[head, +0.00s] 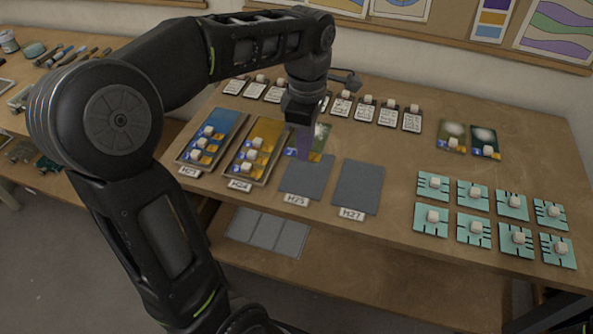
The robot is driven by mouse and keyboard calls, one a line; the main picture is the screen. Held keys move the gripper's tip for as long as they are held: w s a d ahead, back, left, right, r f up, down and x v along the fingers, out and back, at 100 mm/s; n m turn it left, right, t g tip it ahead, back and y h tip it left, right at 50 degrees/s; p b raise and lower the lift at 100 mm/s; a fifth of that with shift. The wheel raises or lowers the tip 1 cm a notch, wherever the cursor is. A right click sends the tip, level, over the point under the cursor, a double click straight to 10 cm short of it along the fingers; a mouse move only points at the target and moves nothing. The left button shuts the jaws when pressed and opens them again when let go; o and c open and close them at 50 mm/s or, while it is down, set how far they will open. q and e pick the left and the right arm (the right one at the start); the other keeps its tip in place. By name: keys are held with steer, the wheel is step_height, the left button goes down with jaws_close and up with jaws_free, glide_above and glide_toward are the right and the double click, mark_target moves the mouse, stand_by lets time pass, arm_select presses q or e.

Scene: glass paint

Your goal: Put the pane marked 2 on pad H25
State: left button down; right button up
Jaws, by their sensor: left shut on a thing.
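My left gripper (304,150) points down at a dark pane with a pale spot (321,138), just behind pad H25 (304,184). It is shut, apparently on this pane's knob, which the fingers hide. The pane has a blue label and an orange patch along its front edge; I cannot read its number. Whether it rests on the table or is slightly raised is unclear. Pad H25 is a bare grey pad with its tag in front. My right gripper is not in view.
Bare pad H27 (358,188) lies right of H25. The blue tray H23 (228,122) and yellow tray H24 (268,130) hold knobbed pieces at left. White cards (365,113) line the back; several teal tiles (433,184) stand at right. The table between is clear.

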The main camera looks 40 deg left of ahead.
arm_select(q)
steer(key=shift+s+f, duration=0.1)
steer(key=shift+f, duration=0.25)
steer(key=shift+f+p, duration=0.35)
steer(key=shift+f, duration=2.4)
steer(key=shift+f, duration=1.9)
steer(key=shift+f, duration=0.1)
steer(key=c, duration=1.3)
jaws_free()
step_height(320, 180, up, 12)
steer(key=shift+r, duration=0.15)
